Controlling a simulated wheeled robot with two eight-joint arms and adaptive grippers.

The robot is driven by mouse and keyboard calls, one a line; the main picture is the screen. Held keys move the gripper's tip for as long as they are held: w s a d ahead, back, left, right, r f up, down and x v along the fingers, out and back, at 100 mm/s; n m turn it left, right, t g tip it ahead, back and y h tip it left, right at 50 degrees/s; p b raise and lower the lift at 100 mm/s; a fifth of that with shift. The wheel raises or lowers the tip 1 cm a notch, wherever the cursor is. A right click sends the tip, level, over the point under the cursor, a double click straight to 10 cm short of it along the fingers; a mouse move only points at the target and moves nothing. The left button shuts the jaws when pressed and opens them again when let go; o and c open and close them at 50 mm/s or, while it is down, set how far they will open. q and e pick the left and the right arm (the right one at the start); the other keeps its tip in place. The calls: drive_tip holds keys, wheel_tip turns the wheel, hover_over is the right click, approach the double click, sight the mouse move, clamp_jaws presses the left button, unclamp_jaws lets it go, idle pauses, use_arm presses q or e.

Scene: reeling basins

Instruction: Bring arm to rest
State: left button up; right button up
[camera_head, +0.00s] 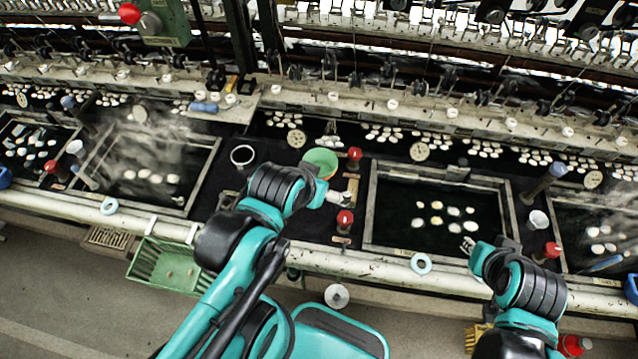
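My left arm rises from the bottom left, and its black-ringed wrist hangs over the dark strip between two basins. My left gripper (339,197) points right, close to a green bowl (321,160) and a red knob; its fingers are mostly hidden or too small to read. My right arm is at the lower right. My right gripper (468,246) reaches over the front edge of the middle basin (374,215), near the floating cocoons (437,221). Its fingers are small and their opening is unclear. I see nothing clearly held in either gripper.
A steaming basin (205,180) lies left and another (562,235) right. Red knobs (345,218) stand up between basins. A green crate (165,265) hangs at the front rail (385,270). Reeling machinery fills the back. Floor at the lower left is clear.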

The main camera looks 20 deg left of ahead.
drive_tip(key=shift+f, duration=0.1)
wheel_tip(320, 180, down, 8)
drive_tip(key=b, duration=0.8)
drive_tip(key=shift+r, duration=0.2)
idle(1.0)
